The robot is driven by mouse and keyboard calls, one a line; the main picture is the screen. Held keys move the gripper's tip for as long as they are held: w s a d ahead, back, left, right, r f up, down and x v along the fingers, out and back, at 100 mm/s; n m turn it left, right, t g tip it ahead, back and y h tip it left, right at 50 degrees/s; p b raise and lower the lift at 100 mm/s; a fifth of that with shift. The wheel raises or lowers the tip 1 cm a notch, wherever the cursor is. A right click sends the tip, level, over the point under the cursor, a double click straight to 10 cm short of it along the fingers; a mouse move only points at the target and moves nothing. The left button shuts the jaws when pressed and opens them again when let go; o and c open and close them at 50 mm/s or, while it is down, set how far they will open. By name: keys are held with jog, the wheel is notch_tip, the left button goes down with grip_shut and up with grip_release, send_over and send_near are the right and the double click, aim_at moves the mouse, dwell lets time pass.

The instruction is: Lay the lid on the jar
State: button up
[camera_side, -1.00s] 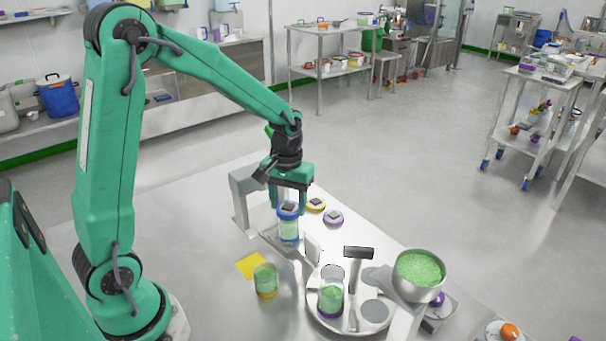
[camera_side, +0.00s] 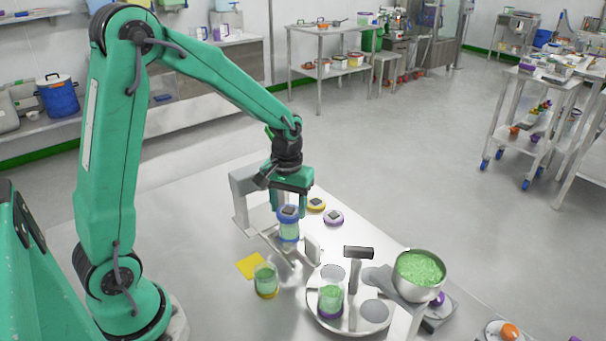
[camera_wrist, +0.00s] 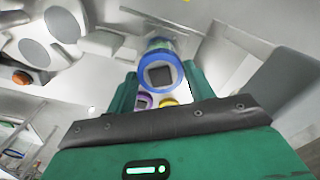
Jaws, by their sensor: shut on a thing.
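The blue lid (camera_side: 288,212) with a dark square knob is held between the fingers of my gripper (camera_side: 288,208). In the wrist view the lid (camera_wrist: 160,73) lies face-on between the fingertips of my gripper (camera_wrist: 160,80). The clear jar with green contents (camera_side: 289,230) stands upright directly under the lid, beside the grey bracket. The lid looks level and at the jar's mouth. I cannot tell whether it touches the rim all round. In the wrist view the lid hides most of the jar.
A yellow lid (camera_side: 316,204) and a purple lid (camera_side: 333,217) lie close by on the right. A jar (camera_side: 265,281) stands by a yellow square (camera_side: 251,266). A round tray (camera_side: 320,318) bears another jar (camera_side: 330,300). A bowl of green granules (camera_side: 419,268) stands further right.

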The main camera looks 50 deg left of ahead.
aim_at(288, 210)
jog(key=shift+f, duration=0.35)
dwell(1.2)
jog(key=o, duration=1.3)
jog(key=shift+o, duration=0.2)
jog(key=shift+r, duration=0.1)
jog(key=shift+r, duration=3.9)
jog(key=shift+r, duration=0.1)
